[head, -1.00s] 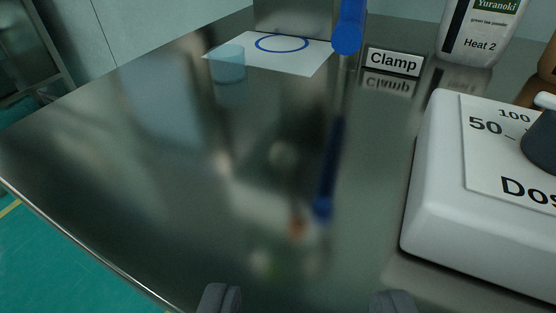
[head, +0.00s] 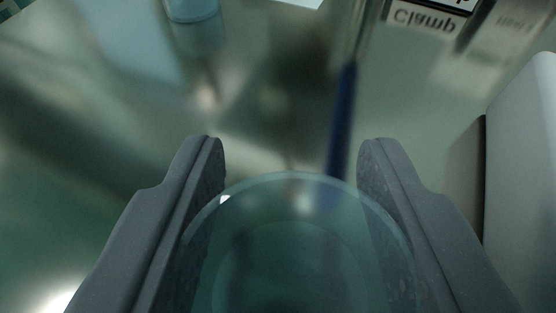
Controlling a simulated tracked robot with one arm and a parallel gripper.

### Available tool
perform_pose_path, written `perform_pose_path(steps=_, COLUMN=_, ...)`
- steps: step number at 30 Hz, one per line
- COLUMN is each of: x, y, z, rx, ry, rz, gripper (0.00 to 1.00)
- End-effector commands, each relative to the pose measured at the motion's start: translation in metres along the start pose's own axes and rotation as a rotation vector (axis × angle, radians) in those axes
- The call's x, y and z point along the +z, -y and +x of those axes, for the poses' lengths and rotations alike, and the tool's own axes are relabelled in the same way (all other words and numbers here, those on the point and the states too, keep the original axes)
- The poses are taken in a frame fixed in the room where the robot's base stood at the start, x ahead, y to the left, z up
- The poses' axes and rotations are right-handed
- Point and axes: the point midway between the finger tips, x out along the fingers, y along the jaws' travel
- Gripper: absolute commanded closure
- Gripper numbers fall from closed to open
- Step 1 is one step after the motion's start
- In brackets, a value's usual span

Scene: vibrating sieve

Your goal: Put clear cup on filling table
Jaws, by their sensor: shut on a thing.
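My gripper (head: 292,152) points forward, with its two grey fingers on either side of a clear, bluish round cup (head: 290,245). The fingers are shut on the cup's sides. The cup's rim and round inner floor show from above, at the bottom middle of the head view. Its lower part runs out of the frame. The cup is over a shiny steel table top (head: 250,115); I cannot tell whether its base touches the table.
A small pale blue, see-through round object (head: 192,9) stands at the top left. A white device (head: 525,170) stands close on the right. A label sign is cut off at the top right, above its reflection.

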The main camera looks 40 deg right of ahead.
Motion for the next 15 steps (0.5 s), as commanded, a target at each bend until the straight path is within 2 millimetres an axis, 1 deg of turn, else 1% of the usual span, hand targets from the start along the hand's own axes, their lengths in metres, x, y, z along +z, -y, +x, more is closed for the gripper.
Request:
perform_pose_path(steps=2, x=0.001, y=0.000, z=0.002, rx=0.000, ry=-0.001, rz=0.000, gripper=0.82)
perform_pose_path(steps=4, x=0.006, y=0.001, z=0.004, rx=0.000, ry=0.000, rz=0.000, gripper=0.82)
perform_pose_path(steps=10, x=0.031, y=0.000, z=0.015, rx=0.001, ry=0.001, rz=0.001, gripper=0.82)
perform_pose_path(steps=12, x=0.034, y=0.000, z=0.016, rx=0.001, ry=0.000, rz=0.000, gripper=0.82)
perform_pose_path(steps=15, x=0.032, y=0.000, z=0.015, rx=0.000, ry=-0.001, rz=0.000, gripper=0.82)
